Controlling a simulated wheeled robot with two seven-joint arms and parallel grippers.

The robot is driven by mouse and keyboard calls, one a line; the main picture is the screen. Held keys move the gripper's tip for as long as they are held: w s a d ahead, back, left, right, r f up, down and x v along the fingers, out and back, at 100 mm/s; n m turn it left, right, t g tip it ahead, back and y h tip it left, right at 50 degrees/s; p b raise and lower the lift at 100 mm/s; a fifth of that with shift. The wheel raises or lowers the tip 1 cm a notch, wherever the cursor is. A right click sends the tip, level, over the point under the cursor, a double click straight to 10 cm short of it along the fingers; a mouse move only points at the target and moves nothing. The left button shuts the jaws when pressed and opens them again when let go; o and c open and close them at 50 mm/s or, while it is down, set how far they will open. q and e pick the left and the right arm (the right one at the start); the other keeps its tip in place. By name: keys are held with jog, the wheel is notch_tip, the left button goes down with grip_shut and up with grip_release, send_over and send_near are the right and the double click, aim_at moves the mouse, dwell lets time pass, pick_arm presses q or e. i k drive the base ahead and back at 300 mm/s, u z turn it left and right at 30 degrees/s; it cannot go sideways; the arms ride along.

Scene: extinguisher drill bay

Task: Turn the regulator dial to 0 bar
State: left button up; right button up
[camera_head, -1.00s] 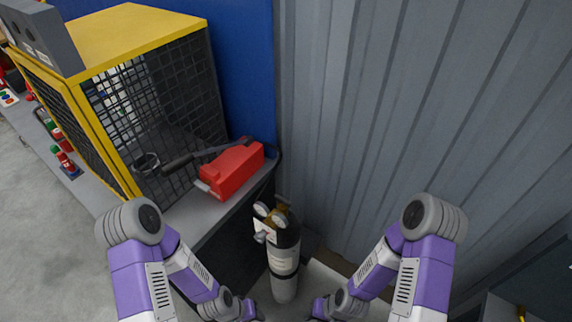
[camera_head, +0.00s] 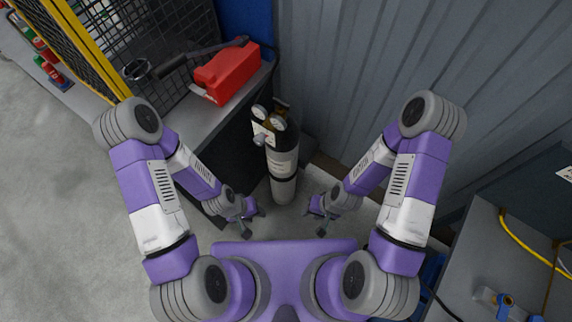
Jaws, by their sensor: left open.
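A black and grey gas cylinder (camera_head: 284,168) stands upright on the floor in front of me, in the corner by the workbench. The dial's setting is too small to read. My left gripper (camera_head: 250,222) is open and empty, low in front of the cylinder to its left. My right gripper (camera_head: 314,222) is apart from the cylinder to its right; its fingers look spread and empty. Neither gripper touches the cylinder or regulator.
A red box-shaped tool (camera_head: 227,73) lies on the grey workbench (camera_head: 206,118) at the left, beside a yellow-framed mesh cage (camera_head: 165,38). A corrugated wall (camera_head: 350,60) closes the back. A grey bench with a yellow hose (camera_head: 520,235) stands at the right.

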aim_at(259, 139)
jog(key=z, duration=1.7)
jog(key=k, duration=1.1)
jog(key=u, duration=1.55)
jog(key=i, duration=0.5)
jog(key=u, duration=0.1)
